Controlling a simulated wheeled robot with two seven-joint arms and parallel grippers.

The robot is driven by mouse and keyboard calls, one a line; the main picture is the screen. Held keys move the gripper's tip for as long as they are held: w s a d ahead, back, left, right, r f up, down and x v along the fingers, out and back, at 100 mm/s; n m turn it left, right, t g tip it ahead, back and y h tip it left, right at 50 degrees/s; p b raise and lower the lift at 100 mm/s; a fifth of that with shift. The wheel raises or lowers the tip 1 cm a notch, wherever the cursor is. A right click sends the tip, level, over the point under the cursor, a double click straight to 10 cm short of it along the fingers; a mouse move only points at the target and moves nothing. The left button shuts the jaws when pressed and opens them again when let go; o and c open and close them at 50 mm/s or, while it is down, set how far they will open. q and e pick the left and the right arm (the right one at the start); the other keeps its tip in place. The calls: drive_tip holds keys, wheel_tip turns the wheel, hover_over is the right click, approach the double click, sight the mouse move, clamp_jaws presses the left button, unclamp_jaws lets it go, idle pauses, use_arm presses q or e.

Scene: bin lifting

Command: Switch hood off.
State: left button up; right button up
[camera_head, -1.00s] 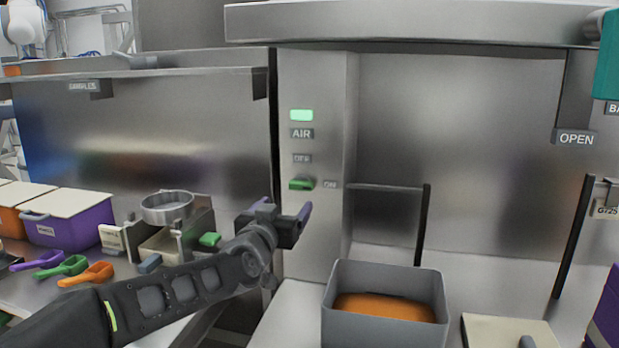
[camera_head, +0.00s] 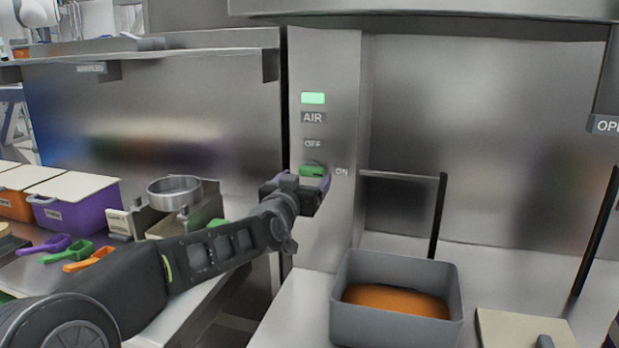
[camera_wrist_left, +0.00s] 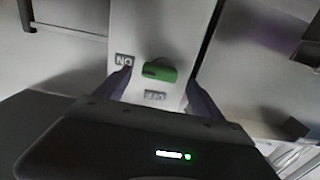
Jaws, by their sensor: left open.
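The hood's green switch knob (camera_head: 313,170) sits on the metal panel (camera_head: 326,230), beside the ON label (camera_head: 342,171) and below the OFF label (camera_head: 312,144). A green light (camera_head: 313,98) glows above the AIR label (camera_head: 312,118). My left gripper (camera_head: 308,185) is open at the knob, its upper parts just under it in the head view. In the left wrist view the knob (camera_wrist_left: 159,71) lies between the two purple fingertips, with gaps on both sides; I cannot tell whether they touch it. My right gripper is not in view.
A grey bin (camera_head: 395,318) with orange contents stands on the hood floor at lower right. A black bar handle (camera_head: 438,217) rises behind it. Purple (camera_head: 78,209) and orange bins, scoops and a round metal sieve (camera_head: 174,192) are on the left bench.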

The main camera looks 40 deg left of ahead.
sight(310, 174)
use_arm(q)
drive_tip(key=shift+x, duration=1.75)
drive_tip(key=c, duration=1.4)
